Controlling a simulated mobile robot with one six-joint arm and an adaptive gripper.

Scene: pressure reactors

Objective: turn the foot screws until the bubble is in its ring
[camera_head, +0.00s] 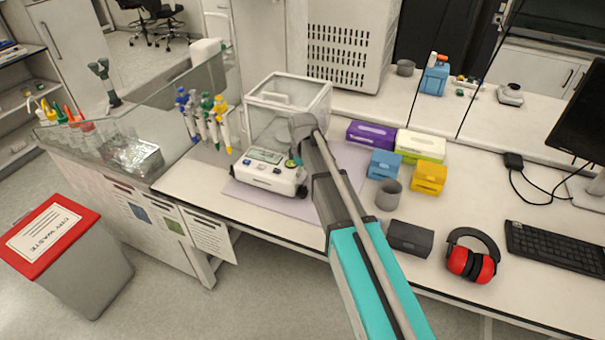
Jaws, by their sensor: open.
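A white balance (268,173) with a clear glass draft shield (287,88) stands on a pale mat on the bench. Its front panel has a greenish display (264,156). A small round green spot (290,163) shows at the right of the panel, beside my arm; I cannot tell whether it is the level or where any bubble lies. Small dark parts show low at the balance's front corners, too small to tell as foot screws. My arm reaches up from the lower right, and its far end overlaps the balance's right side. I cannot make out my gripper's fingers.
Pipettes (203,118) stand left of the balance. Purple (371,134) and green-white boxes, blue and yellow boxes, a grey cup (388,194), a dark box (410,238) and red earmuffs (471,261) lie to the right. A red-lidded bin (83,275) stands on the floor.

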